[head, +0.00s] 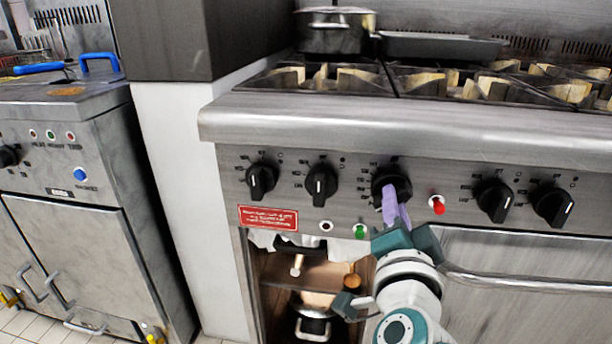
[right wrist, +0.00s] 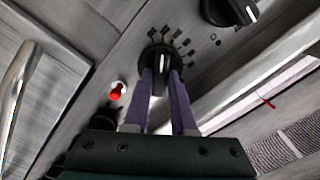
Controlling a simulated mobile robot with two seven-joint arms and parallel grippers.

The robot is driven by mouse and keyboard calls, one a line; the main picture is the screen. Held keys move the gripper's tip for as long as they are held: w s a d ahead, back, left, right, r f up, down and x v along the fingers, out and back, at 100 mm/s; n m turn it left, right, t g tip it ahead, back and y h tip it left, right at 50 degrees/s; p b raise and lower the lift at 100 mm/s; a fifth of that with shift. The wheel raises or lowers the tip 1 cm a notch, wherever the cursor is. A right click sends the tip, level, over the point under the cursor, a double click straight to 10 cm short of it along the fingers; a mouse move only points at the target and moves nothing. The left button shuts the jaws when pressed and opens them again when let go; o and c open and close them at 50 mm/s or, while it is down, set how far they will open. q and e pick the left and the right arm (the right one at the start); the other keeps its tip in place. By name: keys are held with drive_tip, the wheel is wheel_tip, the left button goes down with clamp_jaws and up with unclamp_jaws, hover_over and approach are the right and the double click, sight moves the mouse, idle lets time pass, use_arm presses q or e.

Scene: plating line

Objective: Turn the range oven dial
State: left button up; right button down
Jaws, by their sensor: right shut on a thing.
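The oven dial (head: 391,186) is a round black knob in the middle of the range's front panel. My right gripper (head: 393,200) reaches up to it from below, its purple fingers at the knob. In the right wrist view, the fingers (right wrist: 162,78) lie one on each side of the dial (right wrist: 159,58) and are shut on it. The dial's white pointer line and the marks around it show there. The fingers partly hide the dial in the head view. My left gripper is not in view.
Black knobs (head: 262,181) flank the dial on both sides. A red light (head: 437,204) and a green light (head: 360,231) are close by. The oven door handle (head: 530,284) juts out at right. An open shelf with pots (head: 312,322) is below left.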

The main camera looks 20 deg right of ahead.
drive_tip(key=c, duration=0.7)
unclamp_jaws()
drive_tip(key=shift+c, duration=0.2)
drive_tip(key=p+v, duration=0.3)
drive_tip(key=v, duration=0.7)
